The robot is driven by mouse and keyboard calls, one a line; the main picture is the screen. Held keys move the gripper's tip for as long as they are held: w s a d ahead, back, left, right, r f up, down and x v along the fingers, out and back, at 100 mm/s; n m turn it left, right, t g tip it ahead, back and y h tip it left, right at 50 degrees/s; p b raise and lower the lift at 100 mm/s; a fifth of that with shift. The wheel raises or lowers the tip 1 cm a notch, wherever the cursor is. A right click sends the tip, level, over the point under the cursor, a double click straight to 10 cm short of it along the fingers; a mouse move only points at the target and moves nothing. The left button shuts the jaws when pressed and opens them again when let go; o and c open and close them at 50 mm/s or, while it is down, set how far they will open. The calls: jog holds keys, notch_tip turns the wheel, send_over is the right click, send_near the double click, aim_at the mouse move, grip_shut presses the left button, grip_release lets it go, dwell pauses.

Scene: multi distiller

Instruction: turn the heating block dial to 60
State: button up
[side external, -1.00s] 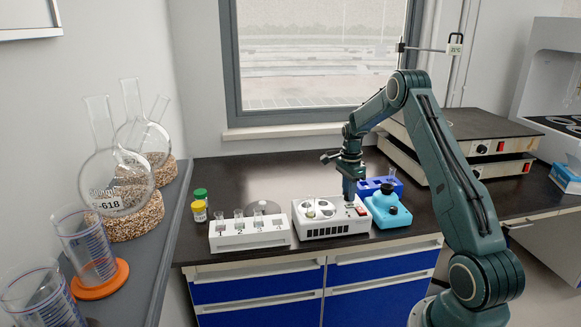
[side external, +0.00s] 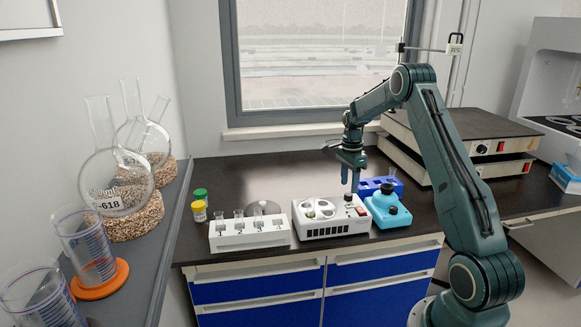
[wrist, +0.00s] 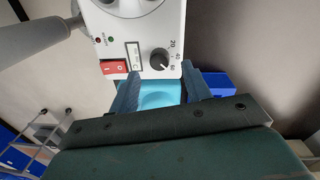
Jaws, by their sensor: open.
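The white heating block (side external: 335,230) stands on the dark bench, and its top end shows in the wrist view (wrist: 185,25). Its black dial (wrist: 160,59) sits beside the printed 20, 40 and 60. A pale line on the knob seems to point toward the 60 side, but it is too small to be sure. My gripper (side external: 350,181) is above the dial end of the block, pointing down. In the wrist view my gripper (wrist: 162,84) is open and empty, its two fingers apart, with the dial visible beyond and between them.
A red switch (wrist: 113,67) sits close beside the dial. A blue device (side external: 387,210) with a black top stands right of the block, with a blue rack (side external: 368,186) behind it. A white tube rack (side external: 250,238) stands to the left.

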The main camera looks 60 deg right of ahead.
aim_at(347, 193)
notch_tip(347, 193, up, 10)
jog(key=shift+w+d+r, duration=0.15)
jog(key=shift+w, duration=0.05)
dwell(0.4)
jog(key=s+a+r+n+t, duration=0.1)
jog(key=a+r+n, duration=0.3)
jog(key=a, duration=0.3)
jog(key=s+a+r+n+t+h, duration=0.1)
jog(key=s+a+r+n, duration=0.15)
jog(key=a+r, duration=0.4)
jog(key=a+r+n, duration=0.3)
jog(key=a+n, duration=0.2)
jog(key=a, duration=0.4)
jog(key=s+a+f+n+t, duration=0.3)
jog(key=s+a+n, duration=1)
jog(key=s, duration=0.5)
jog(key=a+t, duration=0.1)
jog(key=a, duration=0.1)
jog(key=shift+a+f+y, duration=0.15)
jog(key=shift+a+y, duration=0.15)
